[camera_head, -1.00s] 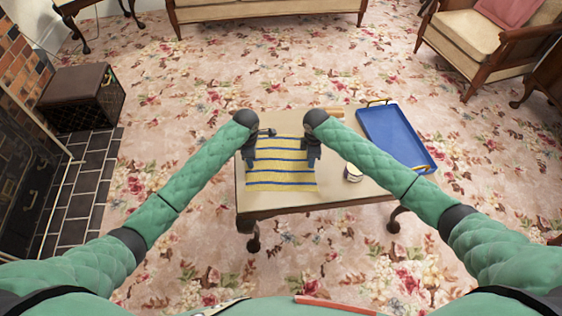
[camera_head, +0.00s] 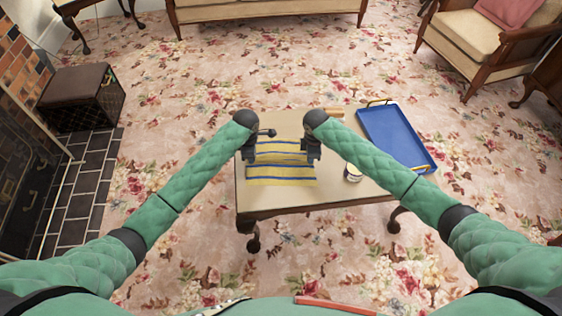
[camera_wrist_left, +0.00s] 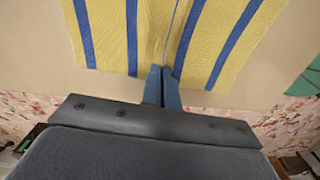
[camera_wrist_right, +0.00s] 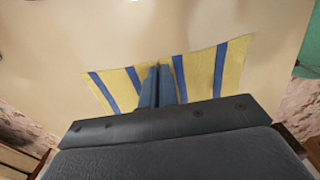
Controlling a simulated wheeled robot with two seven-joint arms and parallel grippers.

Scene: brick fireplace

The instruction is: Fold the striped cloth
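The yellow cloth with blue stripes (camera_head: 281,172) lies on the low table, its middle creased or bunched between my grippers. Its front part lies flat, and its far part is narrower. My left gripper (camera_head: 248,157) is at the cloth's left side, with its fingers close together on the cloth, which also shows in the left wrist view (camera_wrist_left: 108,35). My right gripper (camera_head: 312,157) is at the right side. In the right wrist view its fingers (camera_wrist_right: 158,70) are together, with pinched cloth (camera_wrist_right: 205,72) spreading to both sides. The fingers hide the exact grip.
Bare tabletop lies in front of the cloth.

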